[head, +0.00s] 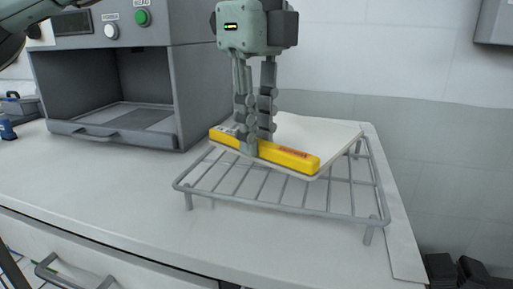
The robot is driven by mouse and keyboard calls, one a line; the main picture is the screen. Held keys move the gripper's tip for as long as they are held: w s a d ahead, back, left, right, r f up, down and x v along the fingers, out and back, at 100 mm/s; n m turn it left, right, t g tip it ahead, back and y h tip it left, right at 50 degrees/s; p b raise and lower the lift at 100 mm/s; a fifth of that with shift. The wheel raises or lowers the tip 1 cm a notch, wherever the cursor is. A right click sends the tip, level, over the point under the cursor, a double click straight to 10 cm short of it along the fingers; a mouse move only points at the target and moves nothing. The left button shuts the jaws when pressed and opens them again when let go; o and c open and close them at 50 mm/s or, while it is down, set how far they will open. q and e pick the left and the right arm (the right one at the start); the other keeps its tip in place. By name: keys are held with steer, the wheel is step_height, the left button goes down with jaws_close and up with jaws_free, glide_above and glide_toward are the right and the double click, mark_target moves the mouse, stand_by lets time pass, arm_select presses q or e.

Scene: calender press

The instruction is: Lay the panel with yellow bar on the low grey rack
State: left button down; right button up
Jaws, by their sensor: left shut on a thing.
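The panel (304,137) is a flat cream-white sheet with a yellow bar (288,157) along its near edge. My left gripper (252,145) points down and is shut on the panel at its yellow bar, near the bar's left part. The low grey rack (228,187) is a wire grid on short legs, on the counter at the right. The panel is over the rack's far and middle part and hides some of its bars. I cannot tell whether the panel touches the wires. My right gripper does not show.
A grey press machine (187,87) with an open chamber and a green button stands left of the rack. The white counter (100,187) is clear in front. A grey box (495,22) hangs on the wall at the upper right. Dark objects (462,272) lie low at the right.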

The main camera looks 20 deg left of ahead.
arm_select(q)
step_height(320, 180, down, 3)
steer(key=shift+f, duration=0.1)
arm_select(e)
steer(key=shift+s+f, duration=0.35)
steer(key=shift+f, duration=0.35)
arm_select(q)
steer(key=c, duration=1.8)
jaws_free()
steer(key=o, duration=0.4)
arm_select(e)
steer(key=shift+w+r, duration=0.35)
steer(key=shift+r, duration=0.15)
arm_select(q)
steer(key=shift+w+r, duration=0.1)
steer(key=shift+r, duration=0.45)
step_height(320, 180, up, 10)
steer(key=shift+r, duration=0.55)
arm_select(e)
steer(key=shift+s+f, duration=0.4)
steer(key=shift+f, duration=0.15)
